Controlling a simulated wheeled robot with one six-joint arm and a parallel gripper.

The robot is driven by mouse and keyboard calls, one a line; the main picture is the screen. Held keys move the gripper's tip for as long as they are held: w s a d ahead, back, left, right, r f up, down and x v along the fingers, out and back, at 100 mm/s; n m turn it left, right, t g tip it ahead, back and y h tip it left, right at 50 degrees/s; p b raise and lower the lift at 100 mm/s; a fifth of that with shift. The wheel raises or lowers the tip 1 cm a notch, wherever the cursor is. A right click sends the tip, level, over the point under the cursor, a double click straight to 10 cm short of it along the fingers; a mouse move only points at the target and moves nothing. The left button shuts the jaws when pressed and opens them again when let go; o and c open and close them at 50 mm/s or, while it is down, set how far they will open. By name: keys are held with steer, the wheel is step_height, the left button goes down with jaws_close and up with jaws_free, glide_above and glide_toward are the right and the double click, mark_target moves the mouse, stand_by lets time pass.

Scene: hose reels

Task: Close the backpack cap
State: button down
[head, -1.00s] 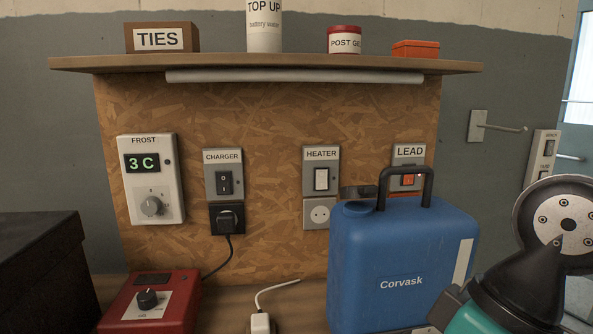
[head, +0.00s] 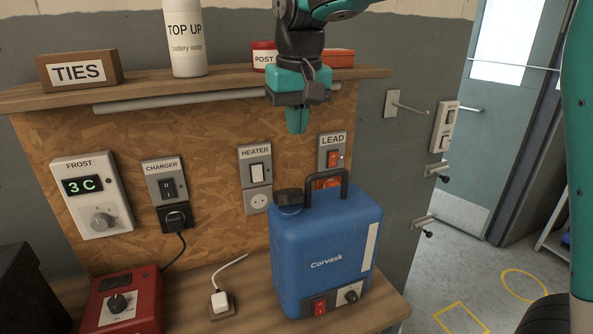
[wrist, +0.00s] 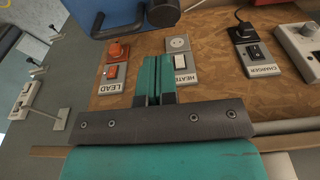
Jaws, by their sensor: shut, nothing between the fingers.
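The backpack (head: 325,260) is a blue tank labelled Corvask with a dark carry handle (head: 329,178). It stands upright on the wooden bench. Its dark round cap (head: 289,197) lies over the neck at the top left, and no open mouth shows. I cannot tell whether it is fully pressed down. My gripper (head: 297,128) points down above the tank, apart from the cap, with its teal fingers together and empty. In the wrist view the fingers (wrist: 152,78) are shut, with the cap (wrist: 163,13) and part of the blue tank (wrist: 105,17) at the top edge.
A shelf (head: 215,88) with a TIES box (head: 79,71), a white bottle (head: 185,40) and other containers runs above. Switches and sockets line the board behind. A red charger box (head: 122,303) and white plug (head: 221,302) are left of the tank. Open floor lies right.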

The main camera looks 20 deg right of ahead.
mark_target(297, 197)
step_height(297, 197, down, 11)
steer(key=p, duration=0.3)
steer(key=shift+s+r, duration=0.1)
steer(key=shift+r, duration=0.1)
steer(key=shift+s+f, duration=0.15)
steer(key=shift+f, duration=0.5)
steer(key=b, duration=0.1)
steer(key=f+t+b, duration=0.1)
steer(key=shift+s+f+b, duration=0.25)
steer(key=shift+s+b, duration=0.1)
steer(key=shift+b, duration=0.05)
steer(key=t+b, duration=0.1)
steer(key=b, duration=0.1)
steer(key=s+f+t+b, duration=0.1)
steer(key=b, duration=0.2)
steer(key=shift+s+f, duration=0.1)
steer(key=shift+f, duration=0.15)
steer(key=shift+s+f+b, duration=0.25)
steer(key=shift+f+b, duration=0.05)
steer(key=shift+b, duration=0.05)
steer(key=shift+r, duration=0.1)
